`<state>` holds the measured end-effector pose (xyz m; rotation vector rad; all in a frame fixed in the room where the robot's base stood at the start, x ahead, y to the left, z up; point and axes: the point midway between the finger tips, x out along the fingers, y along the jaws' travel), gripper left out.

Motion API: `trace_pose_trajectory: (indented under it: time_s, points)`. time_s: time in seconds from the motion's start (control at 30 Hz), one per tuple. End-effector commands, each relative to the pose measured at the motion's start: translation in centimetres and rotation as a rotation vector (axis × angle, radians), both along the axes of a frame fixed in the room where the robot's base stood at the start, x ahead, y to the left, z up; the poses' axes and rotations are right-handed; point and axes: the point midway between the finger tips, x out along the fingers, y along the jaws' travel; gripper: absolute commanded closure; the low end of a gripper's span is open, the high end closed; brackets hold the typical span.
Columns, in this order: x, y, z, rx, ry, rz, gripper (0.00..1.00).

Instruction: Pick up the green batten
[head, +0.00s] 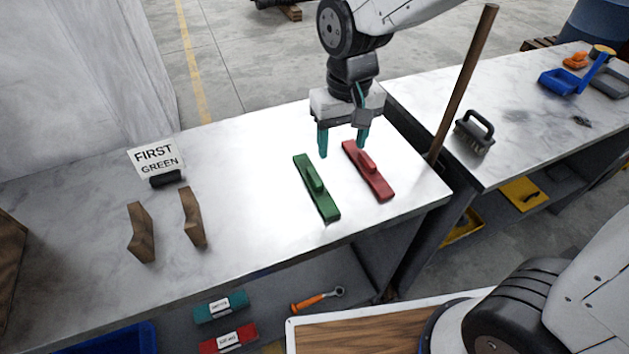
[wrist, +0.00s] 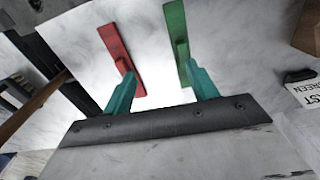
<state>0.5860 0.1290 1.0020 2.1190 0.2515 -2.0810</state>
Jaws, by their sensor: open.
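The green batten (head: 317,189) lies flat on the pale marbled table, with a raised grip along its middle. The red batten (head: 369,171) lies beside it to the right, roughly parallel and apart. My gripper (head: 343,151) is open and empty, above the far ends of the two battens, its teal fingers pointing down. In the wrist view, my gripper (wrist: 163,88) shows the green batten (wrist: 177,42) beyond its right finger and the red batten (wrist: 121,57) beyond its left finger. Neither batten is between closed fingers.
A sign reading "FIRST GREEN" (head: 156,158) stands at left, near two brown wooden pieces (head: 140,232) (head: 193,217). A wooden pole (head: 465,80) leans at the gap between the tables. A brush (head: 474,132) and blue dustpan (head: 560,82) sit on the right table.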

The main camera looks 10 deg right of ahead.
Motion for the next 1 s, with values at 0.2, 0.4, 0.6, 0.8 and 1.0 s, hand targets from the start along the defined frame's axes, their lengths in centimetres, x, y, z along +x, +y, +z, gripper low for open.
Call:
trace_pose_trajectory:
  time_s: [0.2,0.4,0.6,0.8,1.0]
  points:
    - [1.3,4.1,-3.6,-0.008,0.017,0.043,0.42]
    - [1.5,4.7,-5.8,-0.009,0.019,0.048,0.42]
    - [1.9,4.7,-8.0,-0.009,0.02,0.046,0.42]
    - [2.4,4.7,-11.0,-0.01,0.02,0.046,0.42]
    - [2.4,4.8,-11.9,-0.008,0.017,0.047,0.42]
